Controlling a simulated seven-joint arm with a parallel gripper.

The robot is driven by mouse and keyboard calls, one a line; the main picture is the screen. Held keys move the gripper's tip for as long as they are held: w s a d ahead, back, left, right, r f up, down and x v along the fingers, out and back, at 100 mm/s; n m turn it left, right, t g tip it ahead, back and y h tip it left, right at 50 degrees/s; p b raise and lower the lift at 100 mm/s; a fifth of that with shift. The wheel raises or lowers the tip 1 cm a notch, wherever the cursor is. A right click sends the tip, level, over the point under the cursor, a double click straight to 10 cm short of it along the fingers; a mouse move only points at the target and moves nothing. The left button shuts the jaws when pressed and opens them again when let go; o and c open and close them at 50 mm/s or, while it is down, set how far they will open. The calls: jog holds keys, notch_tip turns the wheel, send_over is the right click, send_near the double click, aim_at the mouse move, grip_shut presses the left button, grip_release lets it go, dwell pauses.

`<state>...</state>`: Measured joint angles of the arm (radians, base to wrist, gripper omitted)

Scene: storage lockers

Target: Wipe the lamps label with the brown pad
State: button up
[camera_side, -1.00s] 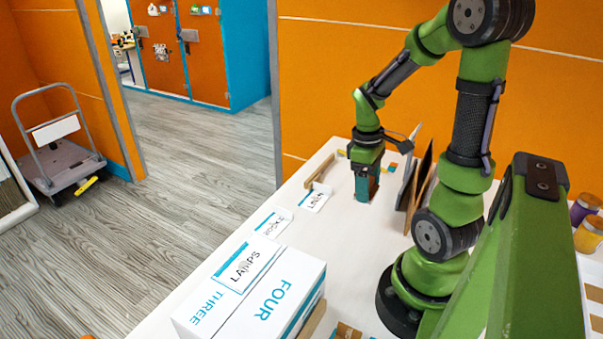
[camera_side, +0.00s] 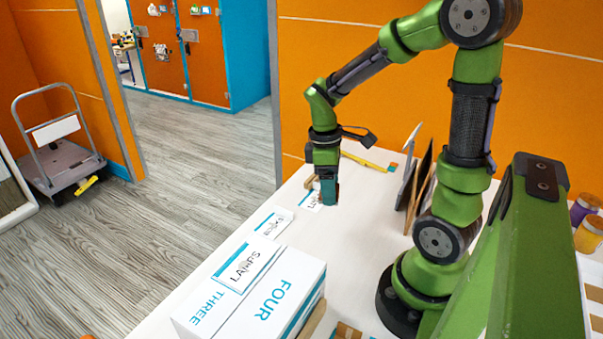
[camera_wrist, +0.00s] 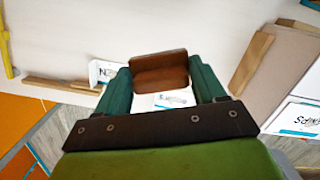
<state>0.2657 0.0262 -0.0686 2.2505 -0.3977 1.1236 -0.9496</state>
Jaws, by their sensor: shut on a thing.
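The lamps label (camera_side: 245,266) lies on top of the white box in the side view. A grey mark crosses its letters. In the wrist view a label with upside-down lettering that seems to read LAMPS (camera_wrist: 297,118) shows at the right edge. My gripper (camera_side: 328,203) is above the table beside the farthest label, well beyond the white box. In the wrist view my gripper (camera_wrist: 160,80) is shut on the brown pad (camera_wrist: 160,63), held between the green fingers.
A middle label (camera_side: 273,222) and a far label (camera_side: 307,200) lie on the table toward my gripper. The white box (camera_side: 285,290) stands at the near edge. Upright panels (camera_side: 418,183) stand to the right of my gripper. The table between is clear.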

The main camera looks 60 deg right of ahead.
jog(key=w+a+r+n, duration=0.2)
jog(key=w+a+n, duration=0.2)
jog(key=a, duration=0.3)
notch_tip(320, 180, up, 7)
jog(key=n+t, duration=0.1)
jog(key=n, duration=0.9)
send_over(238, 272)
jog(key=shift+h, duration=0.4)
jog(key=shift+a+f, duration=0.15)
jog(key=shift+f, duration=3.65)
jog(key=shift+d+f, duration=0.2)
jog(key=shift+d, duration=0.8)
jog(key=shift+c, duration=0.3)
jog(key=shift+d, duration=1.1)
jog(key=shift+a, duration=2.2)
notch_tip(238, 272, up, 8)
jog(key=shift+r, duration=0.15)
